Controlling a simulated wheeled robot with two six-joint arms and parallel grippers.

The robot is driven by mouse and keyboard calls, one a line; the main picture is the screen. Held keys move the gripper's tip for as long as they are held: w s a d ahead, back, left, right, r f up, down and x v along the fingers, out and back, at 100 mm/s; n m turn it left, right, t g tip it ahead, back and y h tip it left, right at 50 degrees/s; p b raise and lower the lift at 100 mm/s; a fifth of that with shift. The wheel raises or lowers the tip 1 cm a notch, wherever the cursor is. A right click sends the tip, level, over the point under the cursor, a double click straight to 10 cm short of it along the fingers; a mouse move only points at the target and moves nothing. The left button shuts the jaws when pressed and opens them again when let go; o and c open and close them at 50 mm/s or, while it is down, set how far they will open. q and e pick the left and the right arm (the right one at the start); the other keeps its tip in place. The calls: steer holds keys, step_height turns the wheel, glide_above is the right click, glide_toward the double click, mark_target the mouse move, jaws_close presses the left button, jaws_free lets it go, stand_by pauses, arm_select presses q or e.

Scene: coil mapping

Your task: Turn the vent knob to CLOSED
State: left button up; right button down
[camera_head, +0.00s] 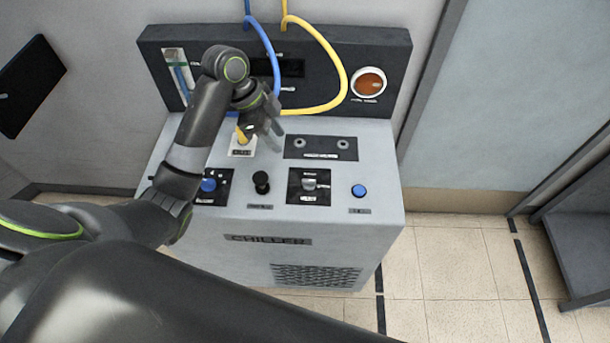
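The chiller's sloped panel carries several controls with labels too small to read, so I cannot tell for sure which is the vent knob. A grey knob (309,183) sits on a black plate with white markings above and below it. A blue knob (208,184) sits on a black plate at the left, and a small black knob (261,183) stands between them. My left gripper (273,136) is above the back of the panel, behind the black knob, touching no knob that I can see. Its finger gap is unclear. My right gripper is not in view.
A blue button (358,191) is at the panel's right. A yellow hose (345,75) and a blue hose (268,50) loop down close to my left gripper. A dial gauge (369,83) is on the dark back panel. The floor (460,265) to the right is clear.

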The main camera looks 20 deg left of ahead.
arm_select(q)
steer(key=b, duration=0.7)
glide_toward(308, 180)
steer(key=p+x, duration=0.1)
steer(key=x, duration=0.7)
steer(key=shift+f, duration=0.15)
jaws_close()
